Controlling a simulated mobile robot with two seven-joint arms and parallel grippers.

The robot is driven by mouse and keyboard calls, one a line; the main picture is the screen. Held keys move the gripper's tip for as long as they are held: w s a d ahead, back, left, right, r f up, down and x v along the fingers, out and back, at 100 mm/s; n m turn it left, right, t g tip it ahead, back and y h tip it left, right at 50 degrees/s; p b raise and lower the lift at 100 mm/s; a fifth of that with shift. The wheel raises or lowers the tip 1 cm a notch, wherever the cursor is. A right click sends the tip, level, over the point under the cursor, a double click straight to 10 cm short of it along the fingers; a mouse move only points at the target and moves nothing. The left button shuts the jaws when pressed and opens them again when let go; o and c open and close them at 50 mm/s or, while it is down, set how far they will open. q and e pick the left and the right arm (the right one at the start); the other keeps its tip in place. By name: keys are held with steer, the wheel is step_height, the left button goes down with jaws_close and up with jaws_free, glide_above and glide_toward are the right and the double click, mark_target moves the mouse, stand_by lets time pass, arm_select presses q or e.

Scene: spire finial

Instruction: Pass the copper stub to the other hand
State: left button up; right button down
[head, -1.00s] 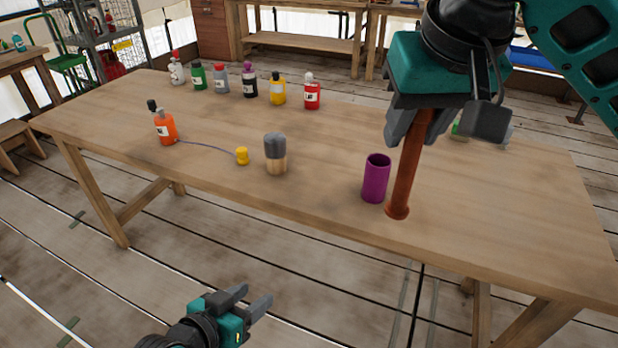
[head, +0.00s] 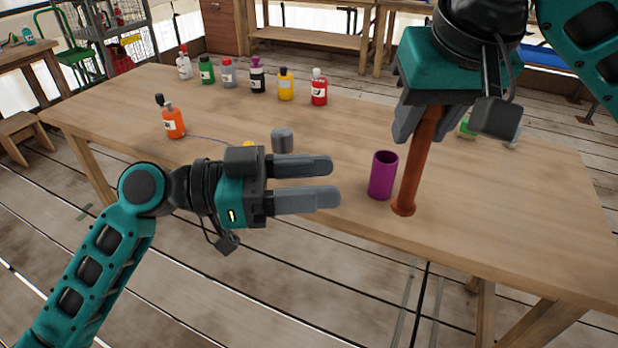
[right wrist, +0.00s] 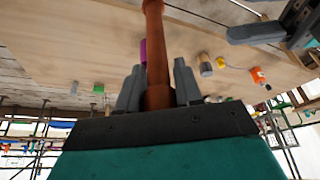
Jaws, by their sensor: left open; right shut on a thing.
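The copper stub (head: 416,165) is a long reddish-brown rod with a flared lower end. My right gripper (head: 426,125) is shut on its upper part and holds it upright, pointing down. In the right wrist view the copper stub (right wrist: 156,50) runs out from between the two fingers of my right gripper (right wrist: 158,85). My left gripper (head: 337,182) is open and empty, with its fingers pointing right toward the stub's lower half. A gap remains between its fingertips and the stub, with the purple cup in that direction.
A purple cup (head: 383,175) stands close left of the stub on the wooden table (head: 520,220). A grey-topped cylinder (head: 282,140) and a yellow piece (head: 249,143) are partly hidden behind my left gripper. An orange bottle (head: 173,123) and several other bottles stand farther back. The table's right side is mostly clear.

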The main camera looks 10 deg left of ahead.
mark_target(404, 176)
arm_select(q)
steer(key=x, duration=1.1)
steer(key=shift+w+d, duration=0.1)
steer(key=shift+d, duration=0.25)
steer(key=shift+c, duration=0.5)
jaws_close()
arm_select(e)
steer(key=c, duration=0.7)
jaws_free()
steer(key=shift+o, duration=0.2)
steer(key=shift+r, duration=0.1)
